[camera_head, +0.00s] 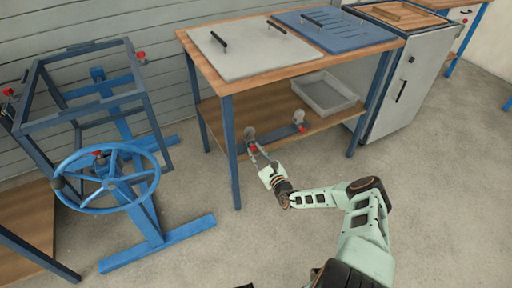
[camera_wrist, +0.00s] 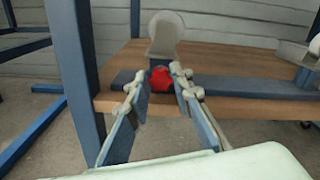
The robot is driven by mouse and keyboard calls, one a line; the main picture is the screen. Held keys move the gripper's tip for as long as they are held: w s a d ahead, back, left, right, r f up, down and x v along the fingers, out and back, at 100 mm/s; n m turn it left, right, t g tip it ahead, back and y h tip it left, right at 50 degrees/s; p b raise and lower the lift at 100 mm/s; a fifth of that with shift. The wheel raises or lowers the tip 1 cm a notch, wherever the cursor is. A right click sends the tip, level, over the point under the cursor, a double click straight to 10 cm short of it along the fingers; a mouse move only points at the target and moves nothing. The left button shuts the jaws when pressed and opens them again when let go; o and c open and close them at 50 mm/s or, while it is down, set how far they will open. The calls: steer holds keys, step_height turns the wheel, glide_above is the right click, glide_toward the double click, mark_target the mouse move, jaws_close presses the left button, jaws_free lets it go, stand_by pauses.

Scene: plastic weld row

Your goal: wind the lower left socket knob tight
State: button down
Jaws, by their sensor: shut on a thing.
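The lower left socket knob (camera_wrist: 161,79) is red. It sits at the front of a blue bar on the lower shelf, below a pale rounded socket piece (camera_wrist: 165,32). My gripper (camera_wrist: 158,84) reaches in from the front, with one finger on each side of the knob, shut on it. The head view also shows the knob (camera_head: 252,149), small and partly covered by the fingers, and the left socket piece (camera_head: 249,134). A second pale socket piece (camera_head: 299,115) with a red knob (camera_head: 302,128) stands further right on the bar (camera_head: 278,133).
The blue table leg (camera_head: 229,155) stands just left of my gripper. A grey tray (camera_head: 325,93) lies on the shelf. Left is a blue frame with a handwheel (camera_head: 106,179); right is a grey cabinet (camera_head: 400,90). Open floor (camera_head: 245,240) lies in front.

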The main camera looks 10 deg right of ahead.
steer(key=shift+n+p, duration=1.25)
steer(key=shift+n, duration=0.85)
steer(key=shift+f, duration=0.1)
steer(key=c, duration=1.7)
jaws_free()
steer(key=shift+s, duration=0.1)
steer(key=shift+v, duration=3.95)
